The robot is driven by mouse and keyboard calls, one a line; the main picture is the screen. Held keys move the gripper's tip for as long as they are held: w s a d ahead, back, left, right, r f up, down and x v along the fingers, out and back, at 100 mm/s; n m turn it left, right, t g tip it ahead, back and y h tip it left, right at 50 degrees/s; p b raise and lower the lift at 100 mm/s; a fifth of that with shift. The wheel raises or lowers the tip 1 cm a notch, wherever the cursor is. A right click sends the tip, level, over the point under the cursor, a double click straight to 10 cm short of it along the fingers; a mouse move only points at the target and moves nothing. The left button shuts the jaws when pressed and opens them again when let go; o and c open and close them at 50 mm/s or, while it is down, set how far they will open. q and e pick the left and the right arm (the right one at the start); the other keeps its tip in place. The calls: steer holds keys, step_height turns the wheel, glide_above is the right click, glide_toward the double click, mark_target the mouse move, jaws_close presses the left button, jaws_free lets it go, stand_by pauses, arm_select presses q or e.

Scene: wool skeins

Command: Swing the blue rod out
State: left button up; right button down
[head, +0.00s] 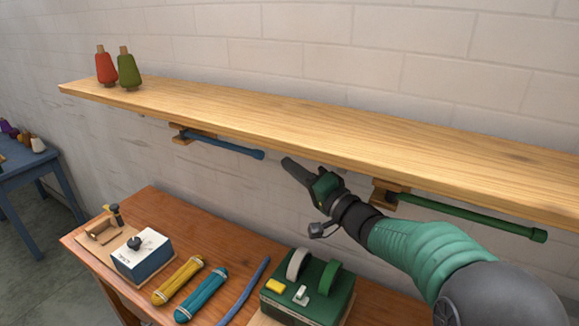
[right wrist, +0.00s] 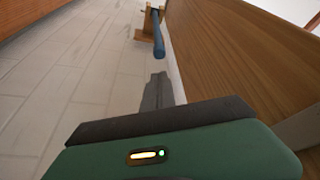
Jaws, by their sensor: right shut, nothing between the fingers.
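The blue rod (head: 222,143) hangs from a wooden bracket (head: 190,135) under the shelf and lies roughly along the shelf's underside, its knobbed end to the right. My right gripper (head: 287,163) is shut and empty, just right of the rod's knobbed end, with a small gap between them. In the right wrist view the blue rod (right wrist: 157,35) shows ahead of the shut fingers (right wrist: 157,80), apart from them. My left gripper is in neither view.
The wooden shelf (head: 330,128) runs above, with red and green cones (head: 129,70) at its left. A green rod (head: 470,215) hangs at the right. Below, a table (head: 150,205) holds yellow and teal skeins, a white-topped box (head: 142,255) and a green device (head: 305,305).

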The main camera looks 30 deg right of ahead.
steer(key=x, duration=0.7)
